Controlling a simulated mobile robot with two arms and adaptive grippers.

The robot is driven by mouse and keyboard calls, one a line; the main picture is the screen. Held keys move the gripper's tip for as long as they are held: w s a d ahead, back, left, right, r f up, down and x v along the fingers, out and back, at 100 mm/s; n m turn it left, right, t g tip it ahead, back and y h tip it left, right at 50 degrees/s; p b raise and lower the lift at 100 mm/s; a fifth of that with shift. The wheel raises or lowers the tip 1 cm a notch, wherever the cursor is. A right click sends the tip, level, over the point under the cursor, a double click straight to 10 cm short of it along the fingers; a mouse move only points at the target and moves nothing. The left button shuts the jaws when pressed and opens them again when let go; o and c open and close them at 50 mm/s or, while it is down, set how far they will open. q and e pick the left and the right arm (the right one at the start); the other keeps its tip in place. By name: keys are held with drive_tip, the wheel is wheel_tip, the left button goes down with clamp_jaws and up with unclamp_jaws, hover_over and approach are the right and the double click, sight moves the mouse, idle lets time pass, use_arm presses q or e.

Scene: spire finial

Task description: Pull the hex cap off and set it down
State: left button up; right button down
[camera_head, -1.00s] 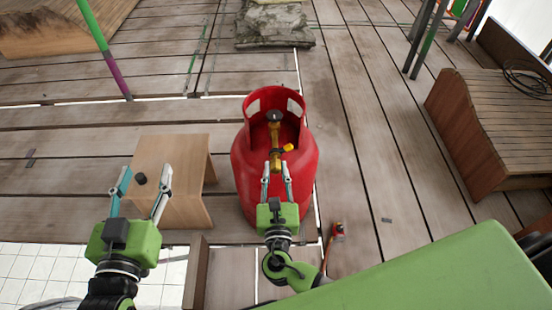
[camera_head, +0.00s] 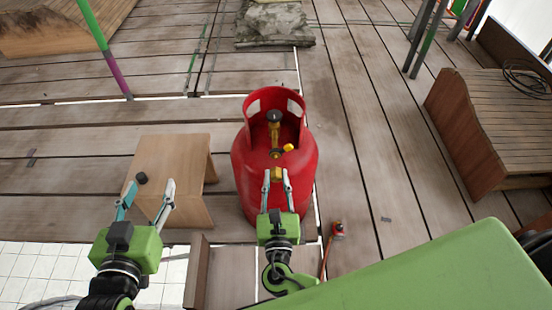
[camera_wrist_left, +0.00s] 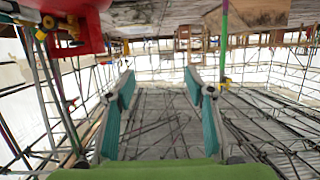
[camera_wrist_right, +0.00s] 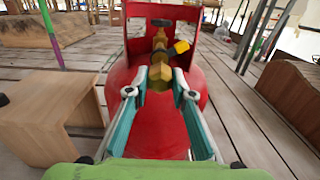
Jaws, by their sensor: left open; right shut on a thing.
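The brass hex cap (camera_head: 277,174) is between the fingertips of my right gripper (camera_head: 277,178), which is shut on it. In the right wrist view the cap (camera_wrist_right: 160,77) sits in front of the brass valve (camera_wrist_right: 160,52). In the head view a small red gap shows between the cap and the valve (camera_head: 275,138), so they look apart. The valve is on top of the red gas cylinder (camera_head: 240,165), inside its collar. My left gripper (camera_head: 151,187) is open and empty near the wooden stool; its spread fingers also show in the left wrist view (camera_wrist_left: 159,85).
The wooden stool (camera_head: 165,150) stands left of the cylinder, with a small black cap (camera_head: 142,178) on its top. A small red and orange object (camera_head: 338,229) lies right of the cylinder. Planks to the right are mostly clear. A wooden bench (camera_head: 490,130) stands far right.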

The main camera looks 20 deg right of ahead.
use_arm(q)
drive_tip(key=shift+s+a+f+g, duration=0.15)
drive_tip(key=shift+s+f+g, duration=0.15)
drive_tip(key=shift+f, duration=0.25)
drive_tip(key=shift+s+a+f+g, duration=0.1)
drive_tip(key=shift+s+f+g, duration=0.15)
drive_tip(key=shift+f, duration=0.25)
